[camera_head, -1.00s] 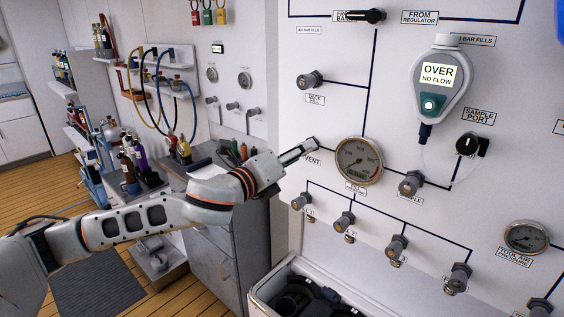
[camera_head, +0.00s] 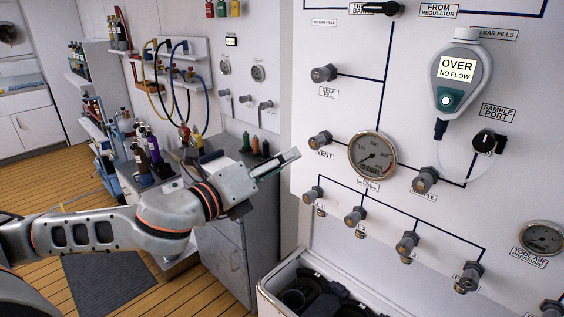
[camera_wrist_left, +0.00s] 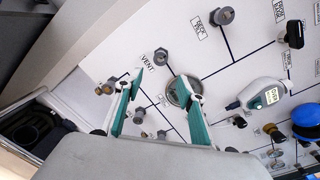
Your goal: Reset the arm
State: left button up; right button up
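My left gripper (camera_head: 277,165) is in front of the panel's left edge in the head view, with its fingertips just left of the vent valve (camera_head: 320,140). In the left wrist view the two teal-padded fingers (camera_wrist_left: 160,82) are spread apart with nothing between them. The vent valve also shows beyond the fingertips in the wrist view (camera_wrist_left: 161,57). A gap shows between the gripper and the valve in the head view. My right gripper is in neither view.
The white fill panel (camera_head: 420,110) carries a round gauge (camera_head: 372,156), several valves and a handheld meter (camera_head: 458,75) reading "OVER NO FLOW". An open white bin (camera_head: 272,290) holding dark items stands below. A grey cabinet (camera_head: 228,255) and bottles are behind my arm.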

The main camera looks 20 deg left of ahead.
pick_arm(q)
jog(key=s+d+f+n+g, duration=0.1)
jog(key=d+f+n+g, duration=0.15)
jog(key=f+n, duration=0.8)
jog(key=s+d+f+n+g, duration=0.1)
jog(key=d+f+n, duration=0.25)
jog(key=f, duration=1.45)
jog(key=s+a+f+n+g+y, duration=0.1)
jog(key=s+a+f+n, duration=0.1)
jog(key=s+f+n, duration=0.4)
jog(key=s+a+f+n+g+y, duration=0.2)
jog(key=s+f+n, duration=0.4)
jog(key=s+f, duration=0.7)
notch_tip(320, 180, down, 5)
jog(key=shift+a+r+n, duration=0.1)
jog(key=shift+a+n, duration=0.2)
jog(key=shift+a, duration=0.15)
jog(key=shift+w, duration=0.1)
